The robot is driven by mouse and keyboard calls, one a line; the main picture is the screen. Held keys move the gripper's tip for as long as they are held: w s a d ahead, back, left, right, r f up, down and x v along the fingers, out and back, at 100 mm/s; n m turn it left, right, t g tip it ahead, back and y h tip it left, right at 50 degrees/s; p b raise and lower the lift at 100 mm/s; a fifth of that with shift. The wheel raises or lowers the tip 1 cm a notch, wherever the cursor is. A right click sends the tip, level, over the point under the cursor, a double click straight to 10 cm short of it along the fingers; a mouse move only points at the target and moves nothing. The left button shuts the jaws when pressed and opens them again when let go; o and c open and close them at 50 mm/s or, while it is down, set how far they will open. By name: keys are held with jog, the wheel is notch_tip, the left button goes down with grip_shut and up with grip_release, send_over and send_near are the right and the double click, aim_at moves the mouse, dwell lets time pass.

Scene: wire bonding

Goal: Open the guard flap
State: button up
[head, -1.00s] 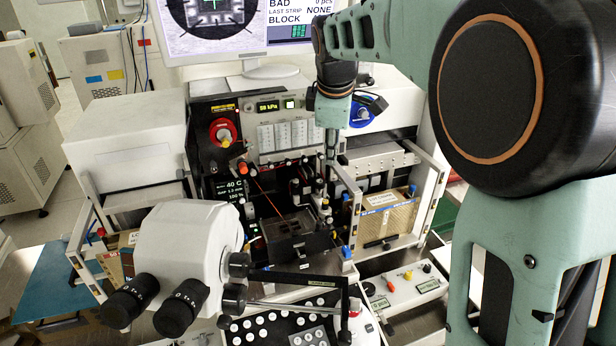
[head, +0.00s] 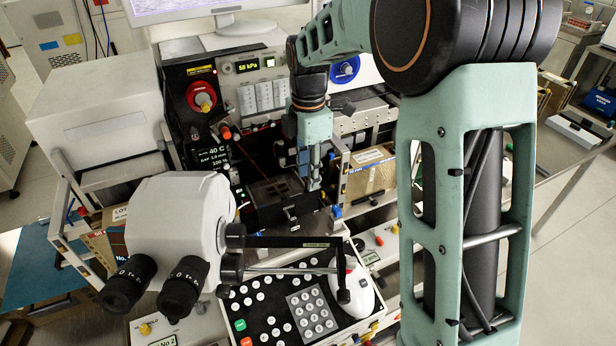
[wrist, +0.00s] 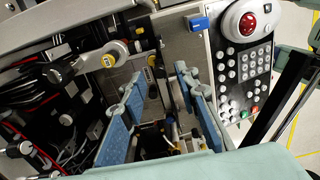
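My gripper (head: 313,178) points down over the right end of a dark block with a front handle (head: 288,211), in the middle of the bonding machine. In the wrist view my gripper (wrist: 160,80) is open, its two blue-padded fingers apart with no object clearly held between them. Machine parts lie below and between the fingers; contact cannot be told. The guard flap cannot be made out for certain: the dark block with the handle may be part of it. My fingers and arm hide some of the machine's right side.
A white microscope head (head: 175,220) with black eyepieces stands at the front left. A keypad panel (head: 290,310) with a white mouse-like device (head: 357,290) lies in front. A cardboard box (head: 370,175) sits at the right. A red knob (head: 201,97) is on the back panel.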

jog(key=shift+f, duration=1)
grip_shut()
